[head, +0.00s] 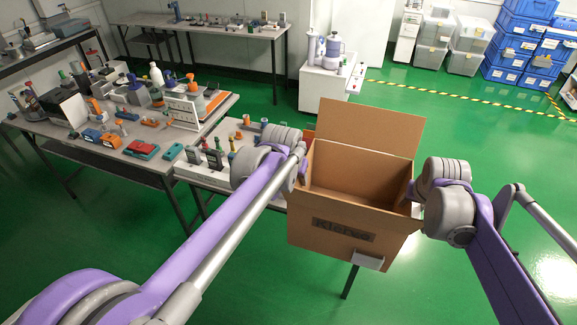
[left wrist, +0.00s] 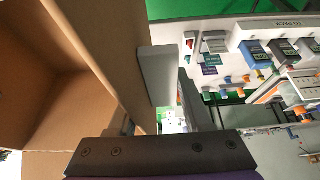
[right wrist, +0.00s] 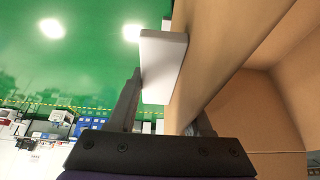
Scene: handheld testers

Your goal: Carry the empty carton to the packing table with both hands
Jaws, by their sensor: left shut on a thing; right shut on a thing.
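The open brown cardboard carton (head: 345,225) is upright in front of me, with dark lettering on its near face and its far flap standing up. The part of its inside that shows is empty. My left gripper (head: 303,167) is shut on the carton's left wall, which also shows in the left wrist view (left wrist: 105,50). My right gripper (head: 412,192) is shut on its right wall, seen in the right wrist view (right wrist: 215,60). A pale block lies against the wall by each gripper.
A grey table (head: 205,178) with testers stands left of and partly behind the carton. A longer cluttered bench (head: 150,135) is farther left, another table (head: 205,30) at the back. Blue crates (head: 520,45) stand back right. Green floor at right is open.

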